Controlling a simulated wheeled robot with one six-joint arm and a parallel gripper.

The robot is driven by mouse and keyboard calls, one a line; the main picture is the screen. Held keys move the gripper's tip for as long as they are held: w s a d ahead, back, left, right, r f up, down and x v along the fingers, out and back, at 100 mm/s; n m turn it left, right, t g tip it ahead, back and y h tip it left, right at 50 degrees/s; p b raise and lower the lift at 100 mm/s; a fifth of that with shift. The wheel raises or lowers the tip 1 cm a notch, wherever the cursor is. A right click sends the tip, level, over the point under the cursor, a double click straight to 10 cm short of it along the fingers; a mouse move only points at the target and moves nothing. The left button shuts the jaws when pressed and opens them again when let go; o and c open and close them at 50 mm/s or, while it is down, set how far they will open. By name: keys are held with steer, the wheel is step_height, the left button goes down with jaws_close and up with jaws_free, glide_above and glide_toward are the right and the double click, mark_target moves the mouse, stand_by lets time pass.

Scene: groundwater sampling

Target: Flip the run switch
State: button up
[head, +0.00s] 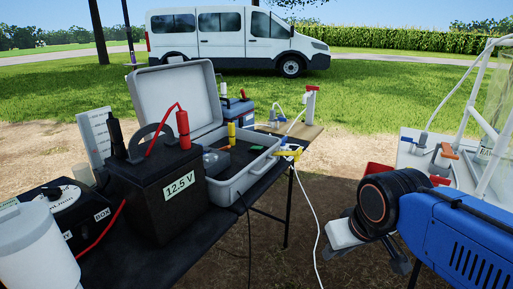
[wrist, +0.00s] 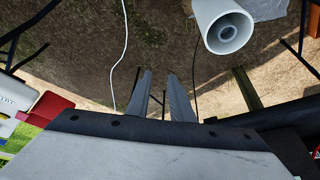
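I cannot make out the run switch in either view. An open grey case (head: 225,190) stands on the dark table in the head view, with yellow and other small parts inside that are too small to tell. A black battery (head: 155,200) labelled 12.5 V stands in front of it, with a red lead and a black lead on top. A black box (head: 70,215) with a white round face is at the far left. My gripper (wrist: 160,78) is open and empty in the wrist view, its two fingers apart above bare ground. In the head view it is right of the table.
A white container (head: 35,250) stands at the near left. A dark blue case (head: 237,110) and a wooden board (head: 292,130) with a tap are behind the grey case. A white cable (head: 316,225) hangs to the ground.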

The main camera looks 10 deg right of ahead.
steer(key=shift+w+r, duration=0.15)
steer(key=shift+r, duration=0.05)
jaws_close()
steer(key=w+a+r+n+g, duration=0.1)
steer(key=w+r+n, duration=0.1)
steer(key=w+r, duration=0.85)
steer(key=w+a+r+n+g, duration=0.1)
steer(key=w+r+n, duration=0.1)
steer(key=w+r, duration=0.8)
steer(key=w+a+n, duration=0.1)
steer(key=w+n, duration=0.1)
steer(key=w, duration=1.2)
steer(key=w+a+n+g+y, duration=0.1)
steer(key=w+a+n, duration=0.1)
steer(key=w, duration=1.2)
steer(key=shift+a+r+n+y, duration=0.2)
steer(key=shift+n+y, duration=0.1)
steer(key=shift+n, duration=0.2)
glide_above(258, 147)
steer(key=f, duration=1.2)
steer(key=shift+s+d+f, duration=0.2)
steer(key=shift+s+f, duration=0.1)
steer(key=shift+f, duration=0.55)
